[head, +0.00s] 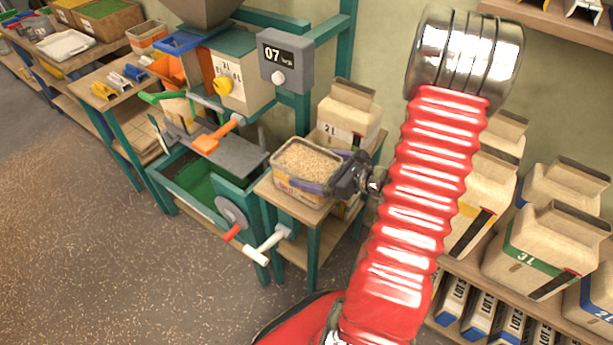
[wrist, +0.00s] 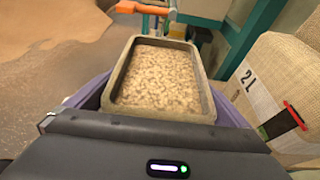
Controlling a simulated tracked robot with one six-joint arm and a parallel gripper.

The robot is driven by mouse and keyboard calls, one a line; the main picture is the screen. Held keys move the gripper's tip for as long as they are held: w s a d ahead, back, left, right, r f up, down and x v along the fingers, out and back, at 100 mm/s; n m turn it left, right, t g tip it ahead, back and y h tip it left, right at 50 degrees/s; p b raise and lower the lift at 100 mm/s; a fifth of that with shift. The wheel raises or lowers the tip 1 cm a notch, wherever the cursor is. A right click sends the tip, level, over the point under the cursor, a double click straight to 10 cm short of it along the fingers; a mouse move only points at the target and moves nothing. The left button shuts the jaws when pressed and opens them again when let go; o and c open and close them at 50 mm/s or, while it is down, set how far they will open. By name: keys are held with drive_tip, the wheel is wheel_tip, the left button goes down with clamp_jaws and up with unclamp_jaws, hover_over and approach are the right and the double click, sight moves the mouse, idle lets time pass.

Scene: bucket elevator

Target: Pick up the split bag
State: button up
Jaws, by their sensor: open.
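An open-topped tan container full of pale grain (head: 306,157) stands on a small wooden stand beside the green machine. A yellow and red label shows low on its front. It fills the middle of the wrist view (wrist: 160,78). No split shows on its visible sides, so I cannot tell for certain that it is the split bag. My gripper (head: 308,172) is open, with its purple fingers on either side of this container. The purple fingers also show left and right of it in the wrist view (wrist: 158,100). Whether they touch its sides is hidden.
A closed 2L bag (head: 350,115) stands close behind the container, and to its right in the wrist view (wrist: 270,95). The green machine (head: 215,165) with its crank is at left. Shelves with a 3L bag (head: 545,250) are at right.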

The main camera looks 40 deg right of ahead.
drive_tip(key=shift+x, duration=1.45)
drive_tip(key=c, duration=1.7)
drive_tip(key=shift+c, duration=0.3)
drive_tip(key=shift+r, duration=0.15)
wheel_tip(320, 180, up, 10)
drive_tip(key=shift+s, duration=0.1)
